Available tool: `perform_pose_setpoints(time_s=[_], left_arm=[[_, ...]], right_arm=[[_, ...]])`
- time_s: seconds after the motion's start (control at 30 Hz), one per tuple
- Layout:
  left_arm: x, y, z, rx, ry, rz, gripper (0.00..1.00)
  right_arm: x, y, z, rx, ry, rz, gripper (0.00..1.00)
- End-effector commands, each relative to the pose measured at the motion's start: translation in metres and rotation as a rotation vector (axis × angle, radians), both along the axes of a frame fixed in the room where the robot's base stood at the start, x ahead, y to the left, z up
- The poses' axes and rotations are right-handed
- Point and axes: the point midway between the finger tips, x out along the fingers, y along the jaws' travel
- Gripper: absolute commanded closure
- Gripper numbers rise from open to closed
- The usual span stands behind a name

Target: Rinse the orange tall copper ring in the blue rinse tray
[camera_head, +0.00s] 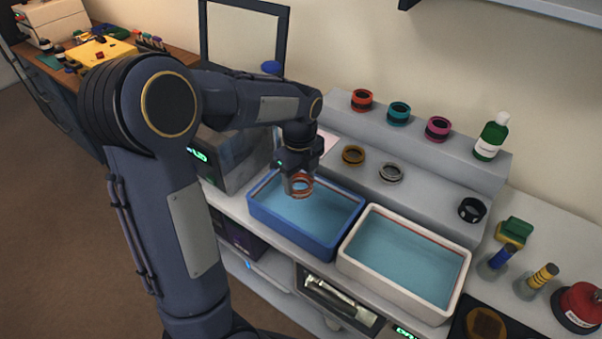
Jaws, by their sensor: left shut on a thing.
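An orange copper ring (302,186) is held in my left gripper (298,182), whose arm comes in from the left. The gripper points down and is shut on the ring. Both are over the left part of the blue rinse tray (311,249), which holds blue liquid. I cannot tell whether the ring touches the liquid. My right gripper is not in view.
A white tray (398,302) of liquid stands right of the blue tray. Behind them, a stepped shelf (425,195) carries several coloured rings and a green bottle (491,138). A sponge (513,230) and brushes stand at the right.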

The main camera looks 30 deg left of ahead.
Motion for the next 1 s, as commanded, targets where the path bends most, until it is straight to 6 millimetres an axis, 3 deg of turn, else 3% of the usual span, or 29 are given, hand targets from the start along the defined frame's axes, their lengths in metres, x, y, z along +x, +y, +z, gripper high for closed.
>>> perform_pose_setpoints(time_s=[1.0], left_arm=[[0.0, 0.0, -0.102, -0.001, 0.001, 0.002, 0.7]], right_arm=[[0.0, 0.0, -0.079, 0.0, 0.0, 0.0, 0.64]])
